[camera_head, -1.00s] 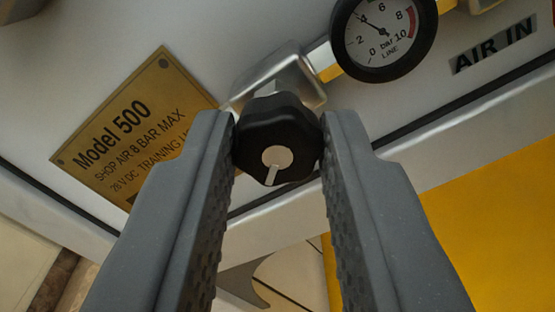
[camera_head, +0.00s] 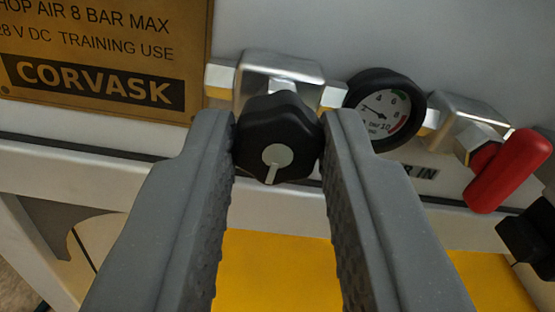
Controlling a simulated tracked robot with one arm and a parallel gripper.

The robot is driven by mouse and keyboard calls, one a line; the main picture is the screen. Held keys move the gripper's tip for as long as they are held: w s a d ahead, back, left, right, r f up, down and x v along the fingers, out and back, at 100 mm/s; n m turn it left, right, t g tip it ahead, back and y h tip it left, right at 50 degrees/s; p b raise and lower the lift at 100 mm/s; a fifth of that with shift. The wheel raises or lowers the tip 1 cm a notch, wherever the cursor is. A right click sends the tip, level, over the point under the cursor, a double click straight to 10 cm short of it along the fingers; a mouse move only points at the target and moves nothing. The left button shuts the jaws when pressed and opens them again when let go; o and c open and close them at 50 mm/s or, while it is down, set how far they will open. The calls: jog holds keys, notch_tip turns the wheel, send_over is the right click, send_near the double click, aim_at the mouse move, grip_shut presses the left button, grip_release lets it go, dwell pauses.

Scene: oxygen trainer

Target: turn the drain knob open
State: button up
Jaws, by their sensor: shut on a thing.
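The drain knob (camera_head: 276,135) is a black lobed knob with a pale round cap and a pointer mark, in the middle of the camera_head view. The pointer mark points down, slightly left in the picture. The knob sits in front of a metal valve block (camera_head: 278,70) on the panel. My gripper (camera_head: 279,138) is shut on the knob, one grey finger against its left side and one against its right. The knob hides part of the block behind it.
A round pressure gauge (camera_head: 385,112) is close right of my right finger. Further right are a red handle (camera_head: 507,170) and a black knob (camera_head: 528,238). A brass plate (camera_head: 105,55) reading CORVASK is at the upper left. A yellow surface (camera_head: 278,270) lies below.

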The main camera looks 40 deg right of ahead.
jog(key=shift+w+a+n, duration=0.1)
jog(key=shift+a+n, duration=0.15)
jog(key=shift+n, duration=0.25)
jog(key=o, duration=1)
jog(key=shift+d, duration=0.15)
jog(key=p+v, duration=0.1)
jog(key=v, duration=1.2)
jog(key=shift+s+a+f+p, duration=0.1)
jog(key=shift+s+a+p, duration=0.15)
jog(key=shift+s+p, duration=0.1)
jog(key=shift+a, duration=0.1)
